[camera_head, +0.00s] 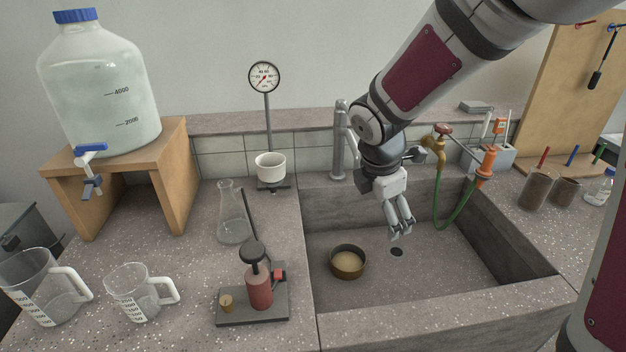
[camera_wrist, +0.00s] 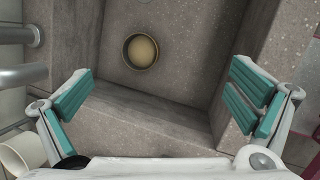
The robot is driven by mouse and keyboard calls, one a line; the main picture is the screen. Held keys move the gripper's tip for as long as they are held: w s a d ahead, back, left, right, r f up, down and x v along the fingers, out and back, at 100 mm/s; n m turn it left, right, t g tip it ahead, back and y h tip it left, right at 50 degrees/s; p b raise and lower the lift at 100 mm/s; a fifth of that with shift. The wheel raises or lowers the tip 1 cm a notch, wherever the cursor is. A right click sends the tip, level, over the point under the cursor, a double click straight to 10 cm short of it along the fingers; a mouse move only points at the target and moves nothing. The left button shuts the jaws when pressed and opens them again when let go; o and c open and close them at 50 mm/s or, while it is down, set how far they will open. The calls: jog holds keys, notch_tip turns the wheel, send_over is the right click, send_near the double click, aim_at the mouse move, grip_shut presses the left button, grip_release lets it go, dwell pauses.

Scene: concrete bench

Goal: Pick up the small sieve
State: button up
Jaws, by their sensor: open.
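The small sieve (camera_head: 348,263) is a round brass-coloured ring with a pale mesh. It lies on the floor of the sink, toward its left side. In the wrist view the sieve (camera_wrist: 140,51) shows near the top, beyond the fingers and left of centre. My gripper (camera_head: 402,232) hangs over the sink, up and to the right of the sieve in the head view. In the wrist view its teal-padded fingers (camera_wrist: 160,98) are wide apart, with nothing between them. The gripper does not touch the sieve.
The stone sink (camera_head: 430,312) has raised walls around the sieve. A tap (camera_head: 340,140) stands at its back left, and a brass tap with a green hose (camera_head: 441,195) at its back right. A red-bodied device (camera_head: 259,288) and a flask (camera_head: 232,220) stand left of it.

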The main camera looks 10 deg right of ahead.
jog(key=w+a+f+n+b, duration=0.15)
jog(key=w+f+n, duration=0.25)
jog(key=f, duration=0.4)
jog(key=w+a+f+n+b, duration=0.1)
jog(key=w+a+f+n, duration=0.2)
jog(key=f, duration=0.4)
jog(key=n+b, duration=0.2)
jog(key=b, duration=0.1)
send_near(348, 263)
jog(key=shift+w+d+f+y, duration=0.2)
jog(key=shift+d+f+y, duration=0.25)
jog(key=shift+f, duration=0.2)
jog(key=shift+b+x, duration=0.8)
jog(key=shift+x, duration=1.85)
jog(key=shift+d+r, duration=0.1)
jog(key=shift+r, duration=0.05)
jog(key=c, duration=1.4)
